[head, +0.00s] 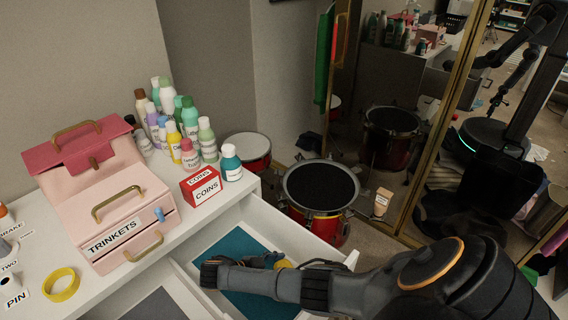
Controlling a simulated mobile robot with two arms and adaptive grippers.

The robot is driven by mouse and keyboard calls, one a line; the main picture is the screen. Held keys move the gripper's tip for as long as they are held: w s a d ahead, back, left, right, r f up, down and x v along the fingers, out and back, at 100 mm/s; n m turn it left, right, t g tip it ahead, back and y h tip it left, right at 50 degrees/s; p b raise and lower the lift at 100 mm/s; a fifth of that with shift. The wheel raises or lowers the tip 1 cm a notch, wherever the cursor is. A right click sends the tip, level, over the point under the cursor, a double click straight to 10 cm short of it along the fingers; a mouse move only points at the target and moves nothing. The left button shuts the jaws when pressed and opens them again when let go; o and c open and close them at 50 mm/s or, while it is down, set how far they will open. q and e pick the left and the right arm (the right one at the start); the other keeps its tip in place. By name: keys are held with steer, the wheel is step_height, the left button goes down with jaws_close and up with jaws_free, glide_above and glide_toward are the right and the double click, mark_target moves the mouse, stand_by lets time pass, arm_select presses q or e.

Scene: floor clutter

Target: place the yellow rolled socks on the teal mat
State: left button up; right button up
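The teal mat (236,246) lies flat in an open white drawer. My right gripper (232,266) reaches in from the right, low over the mat. A small yellow patch (284,264), likely the yellow rolled socks, shows just behind the gripper's near finger. Most of it is hidden by the gripper. I cannot tell whether the fingers touch it or grip it, or whether it rests on the mat. My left gripper is not in view.
On the white dresser top stand a pink trinkets box (120,205), a red coins box (201,187), several bottles (190,153) and a yellow ring (61,285). The drawer's walls (300,232) surround the mat. Red drums (320,190) and a mirror stand behind.

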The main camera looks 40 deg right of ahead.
steer(key=shift+f, duration=0.15)
steer(key=o, duration=1)
steer(key=shift+o, duration=0.2)
steer(key=shift+r, duration=0.35)
steer(key=p+v, duration=0.1)
steer(key=v, duration=0.6)
steer(key=shift+a+p, duration=0.25)
steer(key=shift+p, duration=0.1)
